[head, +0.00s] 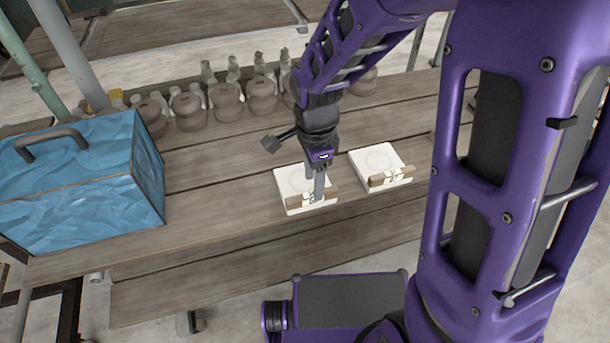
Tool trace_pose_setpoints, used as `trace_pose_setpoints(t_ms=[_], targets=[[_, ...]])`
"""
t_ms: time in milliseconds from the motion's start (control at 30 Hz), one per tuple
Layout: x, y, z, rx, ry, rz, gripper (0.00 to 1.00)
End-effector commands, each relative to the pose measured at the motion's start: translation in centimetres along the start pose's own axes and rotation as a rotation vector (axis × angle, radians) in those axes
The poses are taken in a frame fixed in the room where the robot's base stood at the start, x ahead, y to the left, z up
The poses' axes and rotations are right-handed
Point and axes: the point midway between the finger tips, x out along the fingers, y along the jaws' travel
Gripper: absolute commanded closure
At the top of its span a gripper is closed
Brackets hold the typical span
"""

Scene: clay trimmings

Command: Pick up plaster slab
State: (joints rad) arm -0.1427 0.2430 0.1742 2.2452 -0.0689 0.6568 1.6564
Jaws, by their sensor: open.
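Two white square slabs, which look like plaster, lie on the wooden table. The left slab (287,181) is under my gripper, and the right slab (362,159) lies a little apart from it. Each has a faint round mark on top and a brown and white piece along its front edge. My gripper (314,195) is open and points down over the left slab, with its fingers near the front piece. I cannot tell whether the fingers touch the slab or the piece. The fingers and wrist hide part of the left slab.
A blue box (80,185) with a dark handle stands at the left of the wooden table (215,200). Several round brown pots (190,108) and small bottle-like figures line the back edge. The table between the blue box and the left slab is clear.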

Motion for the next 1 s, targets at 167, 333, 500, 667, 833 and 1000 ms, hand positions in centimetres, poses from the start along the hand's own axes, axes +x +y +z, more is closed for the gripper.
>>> trace_pose_setpoints(t_ms=[167,333,500,667,833,1000], targets=[[2.8,-0.5,0.1,0.0,-0.001,0.006,0.43],[4.6,-0.5,0.1,0.001,0.0,0.003,0.43],[4.7,-0.5,0.1,0.001,0.0,0.001,0.43],[4.7,-0.5,0.1,0.001,0.0,0.001,0.55],[4.7,-0.5,0.1,0.001,0.0,0.001,0.86],[4.7,-0.5,0.1,0.001,0.0,0.001,1.0]])
